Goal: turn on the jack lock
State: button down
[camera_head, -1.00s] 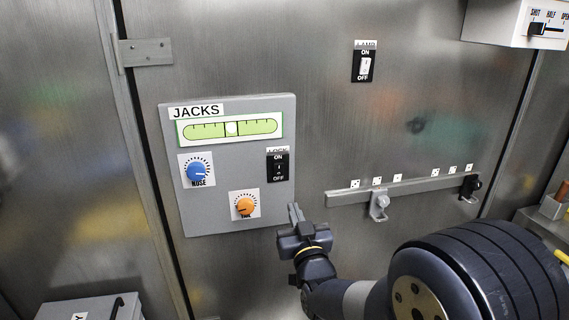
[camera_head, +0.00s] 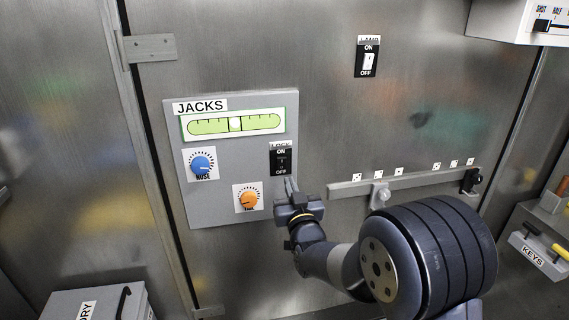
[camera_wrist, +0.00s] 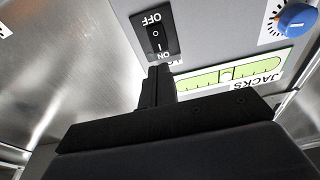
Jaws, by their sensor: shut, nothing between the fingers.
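The jack lock is a black rocker switch (camera_head: 281,161) labelled ON at top and OFF at bottom, on the right side of the grey JACKS panel (camera_head: 225,205). I cannot tell which way its rocker is set. My gripper (camera_head: 289,183) is shut and empty, its fingertips just below the OFF end in the head view. In the wrist view the switch (camera_wrist: 154,33) appears upside down, and my fingertips (camera_wrist: 160,71) overlap its ON end and partly hide the label. Contact is not clear.
A blue knob (camera_head: 202,165), an orange knob (camera_head: 248,199) and a green level gauge (camera_head: 235,124) share the panel. A lamp switch (camera_head: 368,58) is up to the right. A metal rail (camera_head: 410,184) with hooks runs right of my gripper.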

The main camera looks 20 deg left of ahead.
aim_at(283, 161)
jog(key=shift+p+x, duration=1.35)
jog(key=shift+x, duration=2.25)
jog(key=shift+a+r, duration=0.1)
jog(key=shift+w+r+g, duration=0.1)
jog(key=shift+r+g, duration=0.05)
jog(key=shift+g, duration=0.25)
jog(key=shift+f, duration=0.2)
